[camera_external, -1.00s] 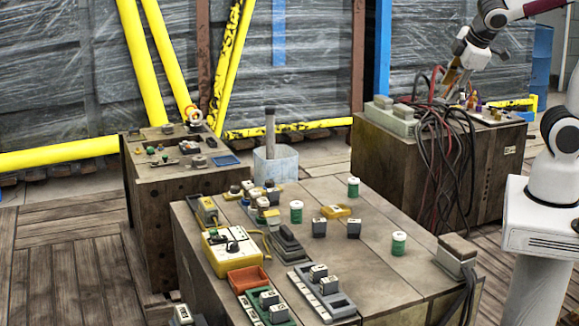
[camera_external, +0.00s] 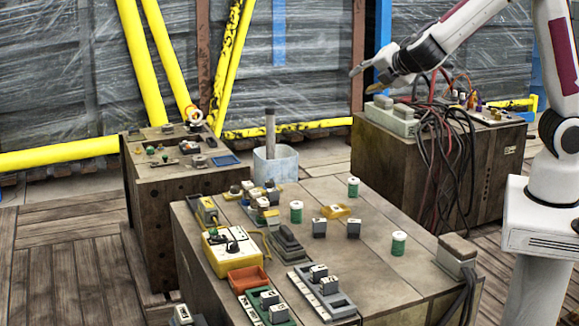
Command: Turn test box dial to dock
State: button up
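The test box, a yellow case (camera_external: 219,266) with a pale top panel, stands on the near wooden block at the left. A dark dial (camera_external: 233,247) sits on its panel. The dial's markings are too small to read, so I cannot tell which position it points at. My gripper (camera_external: 364,79) is in the air, above and left of the far right crate, well up and to the right of the test box. Its fingertips are apart, with nothing visible between them.
The near block (camera_external: 395,270) also carries an orange tray (camera_external: 248,279), grey racks with labelled blocks, green-and-white cylinders (camera_external: 398,243) and a yellow cable beside the test box. Dark and red cables (camera_external: 445,150) hang over the far right crate (camera_external: 383,160).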

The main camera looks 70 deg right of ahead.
jog(key=w+a+f+n+t+y, duration=0.25)
jog(key=w+a+f+n, duration=0.25)
jog(key=w+a+n, duration=0.35)
jog(key=n+y, duration=1.1)
jog(key=n, duration=0.3)
send_near(235, 240)
jog(key=shift+s+a+f+t+h, duration=0.15)
jog(key=shift+s+a+t+h, duration=0.1)
jog(key=shift+a+t, duration=0.1)
jog(key=shift+w, duration=0.2)
jog(key=shift+x, duration=3.75)
jog(key=shift+f, duration=0.1)
jog(key=shift+c, duration=0.4)
